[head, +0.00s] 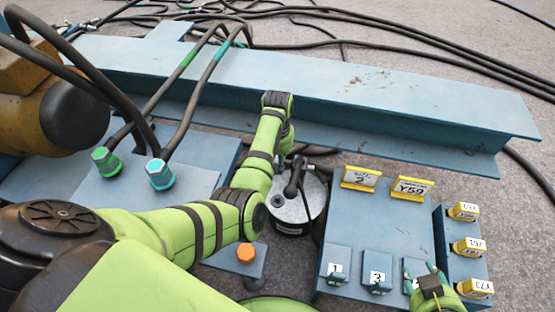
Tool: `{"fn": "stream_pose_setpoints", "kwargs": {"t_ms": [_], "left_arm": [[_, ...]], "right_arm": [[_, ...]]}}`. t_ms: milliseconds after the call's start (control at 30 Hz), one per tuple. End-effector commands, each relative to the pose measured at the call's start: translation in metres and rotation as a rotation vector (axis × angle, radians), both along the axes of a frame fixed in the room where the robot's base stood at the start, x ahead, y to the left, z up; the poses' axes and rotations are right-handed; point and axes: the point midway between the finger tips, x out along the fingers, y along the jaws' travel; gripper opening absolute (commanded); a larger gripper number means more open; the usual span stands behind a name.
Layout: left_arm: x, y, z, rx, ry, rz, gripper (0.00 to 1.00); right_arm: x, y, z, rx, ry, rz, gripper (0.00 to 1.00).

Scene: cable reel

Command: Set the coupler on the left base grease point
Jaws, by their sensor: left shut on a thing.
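My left arm reaches up from the left and bends down at its far end. My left gripper (287,157) is partly hidden by the arm, just above a silver canister (290,210). It is shut on a black part (294,180) with a handle-like shape at the canister's top; whether this is the coupler is unclear. An orange hex cap (246,253) sits on a small blue base plate (225,262), nearer than the canister. I cannot tell which fitting is the left base grease point. My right gripper (423,281) is at the bottom right by the blue blocks, its jaw state unclear.
Green (106,160) and teal (160,174) hose fittings stand on a blue plate at left. A long blue beam (320,90) crosses behind. A blue table (360,225) at right carries numbered blocks and yellow tags (411,188). Dark cables lie on the ground.

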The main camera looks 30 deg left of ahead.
Motion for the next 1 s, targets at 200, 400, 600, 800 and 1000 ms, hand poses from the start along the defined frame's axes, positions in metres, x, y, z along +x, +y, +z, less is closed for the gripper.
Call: {"fn": "stream_pose_setpoints", "kwargs": {"t_ms": [200,400,600,800,1000], "left_arm": [[0.000,0.000,0.002,0.000,-0.001,0.000,0.02],[0.000,0.000,0.004,0.000,-0.001,0.000,0.02],[0.000,0.000,0.005,0.000,-0.001,0.000,0.02],[0.000,0.000,0.008,0.000,-0.001,0.000,0.02],[0.000,0.000,0.012,0.000,-0.001,0.000,0.02]], "right_arm": [[-0.010,-0.005,-0.008,-0.012,0.067,-0.009,0.40],[-0.020,-0.009,-0.016,-0.023,0.126,-0.018,0.40],[-0.030,-0.014,-0.022,-0.033,0.187,-0.025,0.40],[-0.038,-0.017,-0.030,-0.042,0.239,-0.031,0.40],[-0.042,-0.019,-0.042,-0.049,0.283,-0.034,0.40]]}}
